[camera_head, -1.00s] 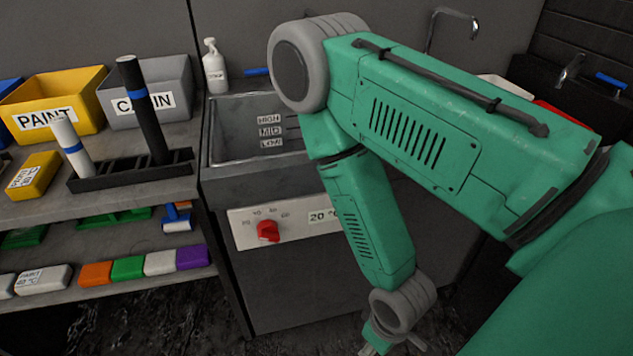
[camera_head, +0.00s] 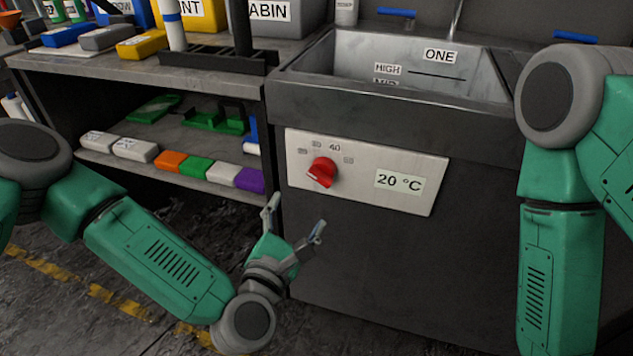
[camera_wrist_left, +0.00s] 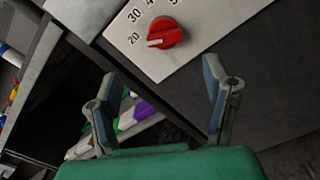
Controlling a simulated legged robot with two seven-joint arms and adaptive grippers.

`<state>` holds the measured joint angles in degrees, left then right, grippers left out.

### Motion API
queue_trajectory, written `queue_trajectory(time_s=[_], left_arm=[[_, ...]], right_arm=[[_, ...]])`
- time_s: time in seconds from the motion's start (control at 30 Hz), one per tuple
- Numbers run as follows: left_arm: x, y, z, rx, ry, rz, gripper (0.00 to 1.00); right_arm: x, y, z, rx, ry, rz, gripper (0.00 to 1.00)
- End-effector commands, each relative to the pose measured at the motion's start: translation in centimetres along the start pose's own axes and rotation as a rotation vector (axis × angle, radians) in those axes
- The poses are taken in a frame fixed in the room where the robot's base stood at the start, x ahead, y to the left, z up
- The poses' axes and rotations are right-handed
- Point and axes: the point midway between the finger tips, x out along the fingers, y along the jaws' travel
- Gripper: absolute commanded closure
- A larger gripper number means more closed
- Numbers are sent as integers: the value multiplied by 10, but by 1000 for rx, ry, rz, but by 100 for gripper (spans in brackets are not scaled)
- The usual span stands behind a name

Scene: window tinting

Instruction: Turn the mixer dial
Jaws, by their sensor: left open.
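The red mixer dial (camera_head: 321,172) sits on a pale panel (camera_head: 410,210) on the front of the sink unit, with a temperature scale around it and a "20 °C" label to its right. In the left wrist view the dial (camera_wrist_left: 165,32) is just beyond my fingertips, and its white mark points near 20. My left gripper (camera_head: 294,217) is open and empty, below and left of the dial, apart from it. Its two fingers also show spread in the left wrist view (camera_wrist_left: 163,85). My right arm stands at the right edge; its gripper is out of view.
The sink basin (camera_head: 310,80) is above the panel. A shelf unit (camera_head: 150,75) stands to the left, with coloured blocks on its lower shelf and bins on top. Its edge lies near my left gripper. Floor space is open in front.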

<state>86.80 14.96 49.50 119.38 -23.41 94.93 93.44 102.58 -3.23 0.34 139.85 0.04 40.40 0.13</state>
Motion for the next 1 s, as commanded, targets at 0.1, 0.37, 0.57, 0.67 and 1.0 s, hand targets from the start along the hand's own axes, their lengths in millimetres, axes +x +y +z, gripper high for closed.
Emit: queue_trajectory(time_s=[0.1, 0.37, 0.57, 0.67, 1.0], left_arm=[[25, -2, 1, 4, -3, 2, 31], [79, 2, -3, 1, -3, 2, 31], [107, 1, -3, -1, -2, -2, 31], [115, 0, -1, 2, -1, -2, 31], [119, 0, 0, 3, 0, -4, 31]], right_arm=[[6, 1, 1, 2, 0, 1, 60], [20, 1, 2, 2, -1, 1, 60], [26, 0, 2, 2, -1, 1, 60], [27, 0, 2, 1, -1, 1, 60], [28, 1, 2, 2, -1, 1, 60]])
